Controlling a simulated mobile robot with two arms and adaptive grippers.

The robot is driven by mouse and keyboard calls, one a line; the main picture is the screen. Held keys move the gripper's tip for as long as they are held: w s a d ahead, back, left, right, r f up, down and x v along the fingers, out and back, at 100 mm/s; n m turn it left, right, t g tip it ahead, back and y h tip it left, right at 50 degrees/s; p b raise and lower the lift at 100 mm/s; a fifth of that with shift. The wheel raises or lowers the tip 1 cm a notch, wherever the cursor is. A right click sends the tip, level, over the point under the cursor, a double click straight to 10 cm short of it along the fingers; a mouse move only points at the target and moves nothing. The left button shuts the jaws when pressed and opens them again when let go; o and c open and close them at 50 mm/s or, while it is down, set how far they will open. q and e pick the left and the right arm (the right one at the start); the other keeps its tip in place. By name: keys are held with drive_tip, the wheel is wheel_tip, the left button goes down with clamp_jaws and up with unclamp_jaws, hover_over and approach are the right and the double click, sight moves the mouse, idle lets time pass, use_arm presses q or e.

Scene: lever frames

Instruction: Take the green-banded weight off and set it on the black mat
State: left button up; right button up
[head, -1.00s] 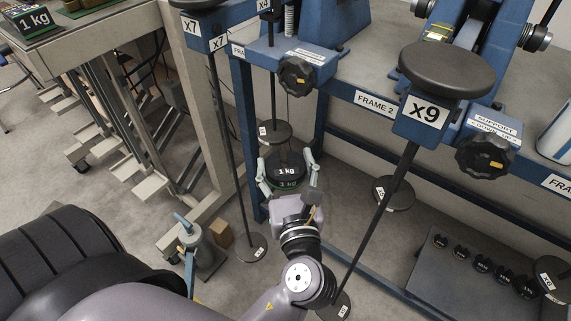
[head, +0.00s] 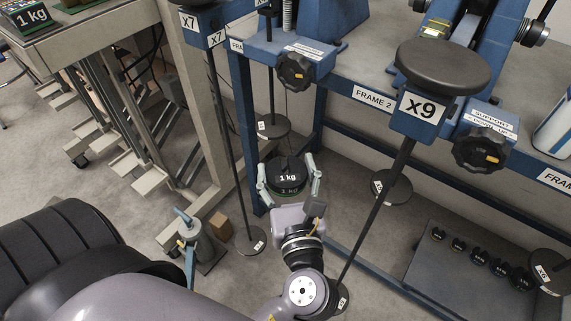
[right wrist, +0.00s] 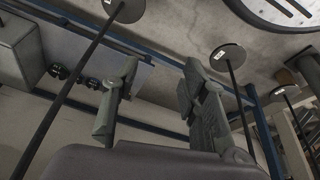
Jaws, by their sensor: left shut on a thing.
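The green-banded weight (head: 287,178), a dark disc marked 1 kg, is in the fingers of my left gripper (head: 289,172). The gripper is shut on it, one finger at each side, and holds it above the floor. The nearby hanger's plate (head: 273,128) hangs just behind and above the weight, with a small gap between them in the picture. My right gripper (right wrist: 158,80) shows in the right wrist view, its fingers apart with nothing between them. I cannot make out a black mat for certain.
The X9 hanger's rod (head: 390,206) slants down right of my left gripper. The X7 rod (head: 226,130) hangs to its left. A blue frame (head: 360,99) stands behind. Several small black weights stand on a low dark platform (head: 425,288). A pump-like device (head: 200,245) stands on the floor.

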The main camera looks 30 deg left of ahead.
sight(290, 188)
use_arm(q)
drive_tip(key=shift+p+v, duration=0.35)
drive_tip(key=shift+v, duration=0.9)
drive_tip(key=shift+s+d+r, duration=0.15)
drive_tip(key=shift+s+d, duration=0.3)
drive_tip(key=shift+s, duration=0.1)
drive_tip(key=shift+s+d+p, duration=0.2)
drive_tip(key=shift+p, duration=0.1)
use_arm(e)
drive_tip(key=shift+w+f, duration=0.3)
drive_tip(key=shift+w, duration=0.1)
drive_tip(key=shift+w, duration=0.1)
